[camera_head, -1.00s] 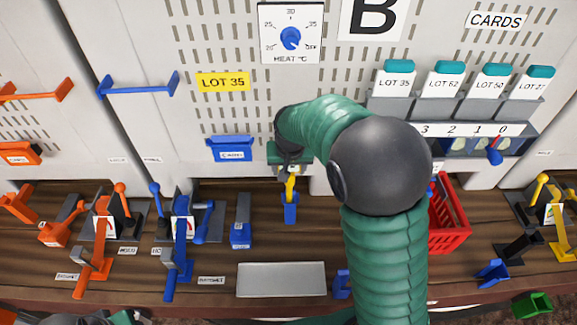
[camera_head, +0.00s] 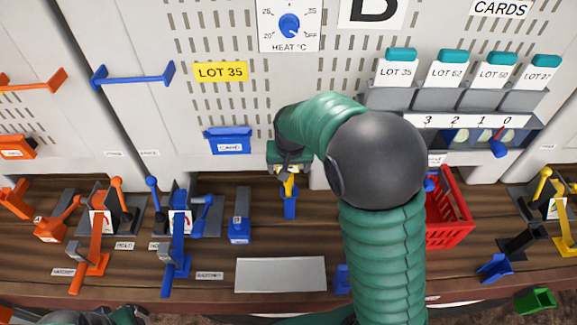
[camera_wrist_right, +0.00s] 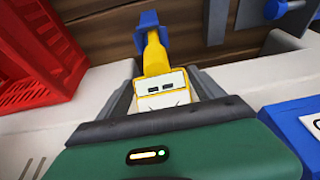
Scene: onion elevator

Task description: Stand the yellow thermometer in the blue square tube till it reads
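The yellow thermometer (camera_head: 288,182) is in my right gripper (camera_head: 289,169). In the right wrist view the yellow thermometer (camera_wrist_right: 158,72) sits between the two fingers, its small display showing two dark dashes. Its narrow end points to the blue square tube (camera_wrist_right: 149,19) and meets or enters it; how deep is hidden. In the head view the blue square tube (camera_head: 290,206) stands upright on the wooden bench, directly below the thermometer. My left arm (camera_head: 125,316) shows only at the bottom left edge; its fingers cannot be made out.
A grey plate (camera_head: 281,274) lies in front of the tube. A blue holder (camera_head: 228,141) is on the wall behind. A red basket (camera_head: 448,214) stands right, partly behind my right arm. Blue levers (camera_head: 181,221) are left. A heat dial (camera_head: 289,26) is above.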

